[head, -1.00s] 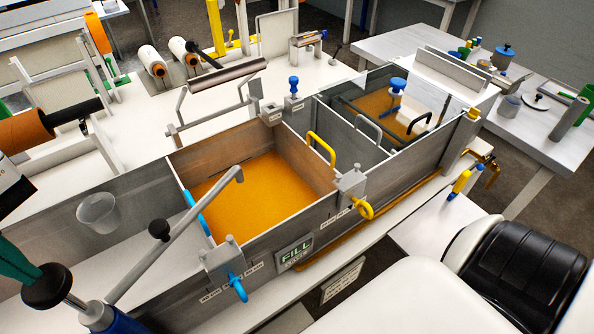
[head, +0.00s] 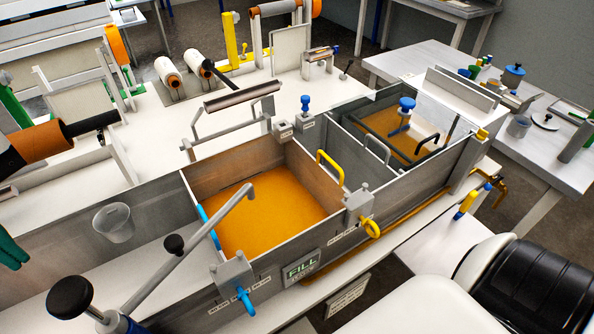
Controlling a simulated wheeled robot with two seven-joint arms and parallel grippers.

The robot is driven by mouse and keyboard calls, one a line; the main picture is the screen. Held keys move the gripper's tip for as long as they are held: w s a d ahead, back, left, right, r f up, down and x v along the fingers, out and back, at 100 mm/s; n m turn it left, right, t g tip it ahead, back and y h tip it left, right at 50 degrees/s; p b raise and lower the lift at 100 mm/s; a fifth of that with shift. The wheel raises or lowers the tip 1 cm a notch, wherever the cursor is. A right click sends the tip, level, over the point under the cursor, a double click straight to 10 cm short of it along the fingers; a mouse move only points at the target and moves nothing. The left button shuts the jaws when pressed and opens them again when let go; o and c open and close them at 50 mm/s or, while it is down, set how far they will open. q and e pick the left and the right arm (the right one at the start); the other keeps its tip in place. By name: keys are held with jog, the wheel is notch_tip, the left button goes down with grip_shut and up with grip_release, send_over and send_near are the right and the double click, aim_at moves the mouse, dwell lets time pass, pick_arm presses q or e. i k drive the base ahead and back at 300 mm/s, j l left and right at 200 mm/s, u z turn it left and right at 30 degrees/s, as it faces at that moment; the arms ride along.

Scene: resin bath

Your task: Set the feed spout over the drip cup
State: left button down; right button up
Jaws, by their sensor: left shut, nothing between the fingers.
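The feed spout (head: 205,240) is a long grey pipe with a small black knob on it and a blue base at lower left. Its bent tip points over the tank part with orange resin. A larger black ball handle (head: 70,298) sits on a rod at the spout's base. The drip cup (head: 113,223), clear and whitish, is at the back wall of the left tank part, left of the spout and apart from its tip. My left gripper (head: 22,262) shows only its dark green fingers at the left edge, shut and empty, above and left of the ball handle. My right gripper is out of view.
The grey tank has orange resin (head: 265,215) in its middle part, left of a yellow handle (head: 330,168). A clamp with a blue knob (head: 243,298) stands on the front wall near the spout. Rollers (head: 240,97) stand behind the tank.

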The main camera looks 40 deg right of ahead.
aim_at(173, 244)
jog(key=k+l, duration=0.25)
jog(key=k, duration=0.2)
jog(key=k+l, duration=0.3)
jog(key=k, duration=0.2)
jog(key=k+l, duration=0.25)
jog(key=k, duration=0.2)
jog(key=k+l, duration=0.25)
jog(key=k, duration=0.2)
